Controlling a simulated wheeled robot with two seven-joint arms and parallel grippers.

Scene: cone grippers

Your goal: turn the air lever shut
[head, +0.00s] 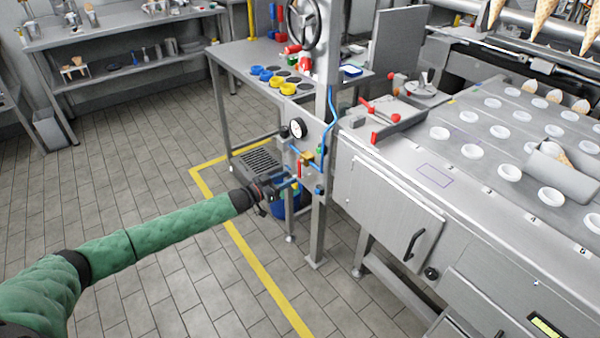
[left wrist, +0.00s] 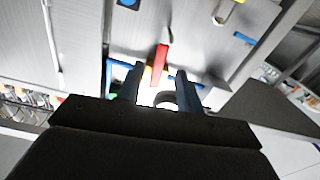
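The air lever (head: 299,170) is a small red handle low on the grey panel (head: 316,137), below a brass fitting (head: 306,159). It looks roughly upright in the head view. In the left wrist view the red lever (left wrist: 160,62) shows between and beyond my finger tips. My left gripper (head: 294,183) is at the panel, just below the lever; it also shows in the left wrist view (left wrist: 158,75). Its two fingers are apart with a gap between them. I cannot tell whether they touch the lever. My right gripper is out of view.
A round gauge (head: 297,128) and blue tubing (head: 331,105) are on the panel and post. A blue bin (head: 287,200) stands behind my gripper. The steel machine (head: 400,200) is close on the right. Tiled floor (head: 170,260) to the left is free.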

